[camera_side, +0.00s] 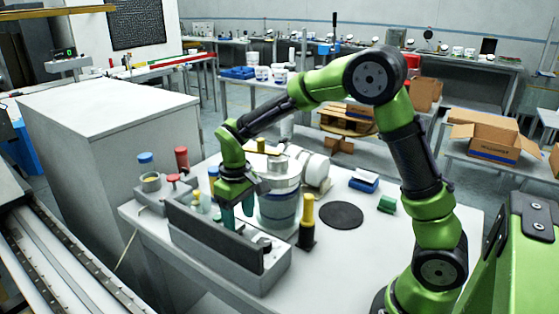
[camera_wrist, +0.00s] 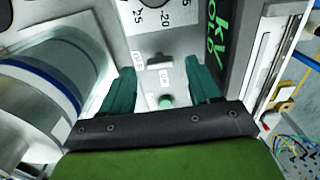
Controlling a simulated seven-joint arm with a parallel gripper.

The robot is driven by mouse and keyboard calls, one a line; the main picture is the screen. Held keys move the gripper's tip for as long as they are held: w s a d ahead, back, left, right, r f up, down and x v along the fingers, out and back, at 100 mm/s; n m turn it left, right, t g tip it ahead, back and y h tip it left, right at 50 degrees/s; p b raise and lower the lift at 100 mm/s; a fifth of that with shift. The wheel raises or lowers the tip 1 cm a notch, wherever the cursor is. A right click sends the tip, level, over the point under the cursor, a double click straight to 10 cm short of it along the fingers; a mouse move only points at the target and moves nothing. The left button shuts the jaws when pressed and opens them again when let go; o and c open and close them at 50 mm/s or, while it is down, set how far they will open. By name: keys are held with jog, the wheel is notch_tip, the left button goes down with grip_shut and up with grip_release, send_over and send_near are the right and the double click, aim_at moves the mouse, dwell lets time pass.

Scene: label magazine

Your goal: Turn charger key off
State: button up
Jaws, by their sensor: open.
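The charger's grey panel (camera_wrist: 148,30) fills the upper middle of the wrist view. A green round button or lamp (camera_wrist: 166,100) sits just below. My gripper (camera_wrist: 163,85) is open, with one teal finger on each side of the key switch, apart from it. In the side view my gripper (camera_side: 238,213) points down over the long grey charger box (camera_side: 215,240); the key is hidden there.
A large banded cylinder (camera_side: 278,208) stands close beside the box. A yellow-topped black post (camera_side: 307,222) stands in front, and a black disc (camera_side: 341,215) lies to the right. Red and blue-topped parts (camera_side: 181,157) stand behind the box. The table's right front is clear.

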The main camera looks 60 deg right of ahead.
aim_at(240, 226)
notch_tip(240, 226, up, 15)
dwell(0.5)
jog(key=s+m+t+y, duration=0.2)
jog(key=s+m+t, duration=0.2)
jog(key=s, duration=1.4)
jog(key=f+t, duration=0.1)
jog(key=t, duration=0.2)
jog(key=shift+s+a, duration=0.15)
jog(key=shift+a, duration=0.25)
